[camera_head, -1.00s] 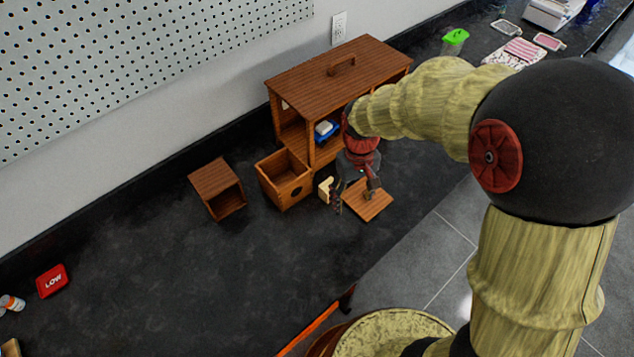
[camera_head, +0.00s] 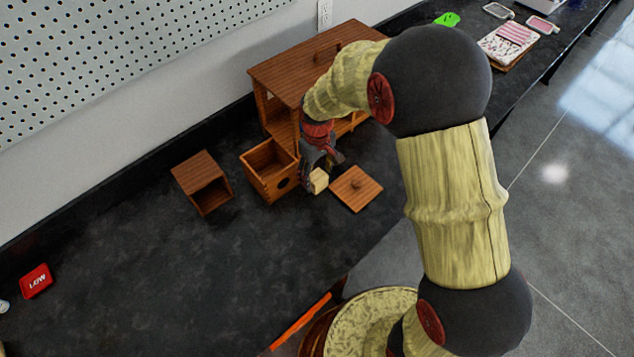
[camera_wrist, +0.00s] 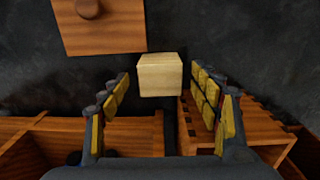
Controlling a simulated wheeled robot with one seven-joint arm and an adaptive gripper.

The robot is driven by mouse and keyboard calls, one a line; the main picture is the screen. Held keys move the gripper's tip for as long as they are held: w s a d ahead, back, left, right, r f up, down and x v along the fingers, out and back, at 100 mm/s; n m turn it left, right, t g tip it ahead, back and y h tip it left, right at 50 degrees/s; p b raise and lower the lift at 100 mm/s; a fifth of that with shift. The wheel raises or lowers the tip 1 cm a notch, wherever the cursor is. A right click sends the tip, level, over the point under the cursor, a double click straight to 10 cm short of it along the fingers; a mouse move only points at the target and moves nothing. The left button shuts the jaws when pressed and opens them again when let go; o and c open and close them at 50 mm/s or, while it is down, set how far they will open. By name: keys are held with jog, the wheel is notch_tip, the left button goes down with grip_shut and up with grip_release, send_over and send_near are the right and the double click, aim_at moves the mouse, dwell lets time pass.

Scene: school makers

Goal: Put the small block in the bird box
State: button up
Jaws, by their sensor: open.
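The small block (camera_head: 319,180) is pale wood and rests on the dark counter. It also shows in the wrist view (camera_wrist: 160,75), just beyond and between my open fingertips. My gripper (camera_head: 317,178) is open and empty, pointing down close to the block; in the wrist view its fingers (camera_wrist: 165,90) stand on either side, with no clear contact. The bird box (camera_head: 270,171) is an open-topped wooden box with a round hole in its front, just left of the block. Its lid (camera_head: 356,188), a square board with a knob, lies on the counter to the right of the block.
A wooden cabinet (camera_head: 279,84) with a top handle stands behind my gripper. An open-sided wooden box (camera_head: 193,175) stands left of the bird box. A red "LOW" box (camera_head: 36,281) is at the far left. The counter's front left is clear.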

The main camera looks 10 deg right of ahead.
notch_tip(320, 180, down, 3)
jog(key=shift+r+b, duration=0.1)
jog(key=shift+b, duration=0.2)
jog(key=c, duration=1.4)
jog(key=shift+o, duration=0.2)
